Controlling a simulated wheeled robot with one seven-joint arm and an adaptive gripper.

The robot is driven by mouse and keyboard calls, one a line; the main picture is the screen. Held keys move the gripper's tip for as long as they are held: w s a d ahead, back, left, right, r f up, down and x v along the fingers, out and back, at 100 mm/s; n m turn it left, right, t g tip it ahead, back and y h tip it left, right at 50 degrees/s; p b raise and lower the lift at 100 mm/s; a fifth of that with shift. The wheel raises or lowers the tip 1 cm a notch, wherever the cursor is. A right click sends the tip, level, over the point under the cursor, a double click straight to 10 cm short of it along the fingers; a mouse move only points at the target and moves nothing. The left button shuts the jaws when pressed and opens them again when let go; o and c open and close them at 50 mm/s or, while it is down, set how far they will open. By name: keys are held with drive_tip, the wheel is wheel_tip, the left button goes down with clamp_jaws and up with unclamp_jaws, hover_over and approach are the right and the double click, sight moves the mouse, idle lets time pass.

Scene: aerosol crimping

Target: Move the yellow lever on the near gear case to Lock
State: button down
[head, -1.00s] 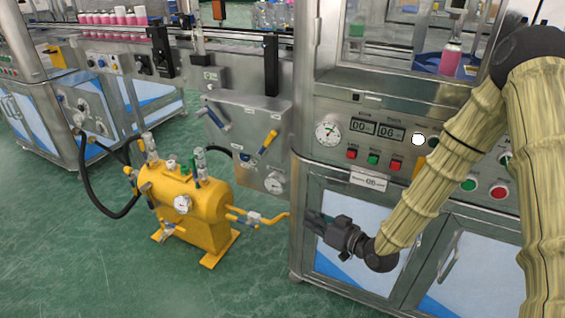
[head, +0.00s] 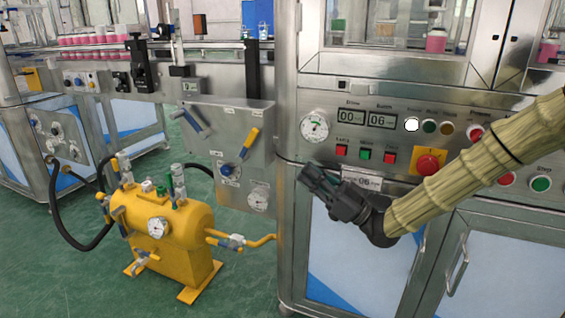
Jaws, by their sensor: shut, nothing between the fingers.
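The near gear case is a grey steel box (head: 222,119) on the machine front, left of centre in the head view. The yellow lever (head: 252,142) is on its right part, tilted with its upper end to the right. A grey-blue lever (head: 190,121) is on the case's left part. The small labels are too blurred to read, so I cannot tell Lock from the other position. My gripper (head: 304,177) is shut and empty. It points left, to the right of and lower than the yellow lever in the picture, apart from it, in front of the cabinet.
A blue knob (head: 228,169) and a gauge (head: 258,198) are below the case. A yellow tank (head: 165,222) with valves and a black hose stands on the green floor at left. A button panel with a red knob (head: 429,164) is right, behind my arm.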

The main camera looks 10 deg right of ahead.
sight(258, 132)
drive_tip(key=b+x, duration=0.5)
drive_tip(key=x, duration=0.8)
drive_tip(key=shift+w+a+r, duration=0.1)
drive_tip(key=shift+a+r, duration=0.05)
drive_tip(key=shift+a, duration=0.15)
drive_tip(key=shift+w+a+r+p, duration=0.25)
drive_tip(key=shift+r+p, duration=0.2)
drive_tip(key=shift+p, duration=0.15)
drive_tip(key=shift+w+a+r+p, duration=0.3)
drive_tip(key=shift+a+r+p, duration=0.4)
drive_tip(key=shift+p, duration=0.5)
drive_tip(key=shift+p+x, duration=1.05)
drive_tip(key=shift+p, duration=0.1)
drive_tip(key=p+x, duration=0.2)
drive_tip(key=shift+w+a+f+p, duration=0.1)
drive_tip(key=shift+p, duration=0.2)
drive_tip(key=shift+a+h+p, duration=0.25)
drive_tip(key=shift+h+p, duration=0.15)
drive_tip(key=shift+p, duration=0.1)
drive_tip(key=shift+w+a+f+g+p, duration=0.15)
drive_tip(key=shift+w+g+p, duration=0.1)
drive_tip(key=shift+g+p, duration=0.1)
drive_tip(key=shift+h, duration=0.3)
drive_tip(key=shift+f, duration=0.1)
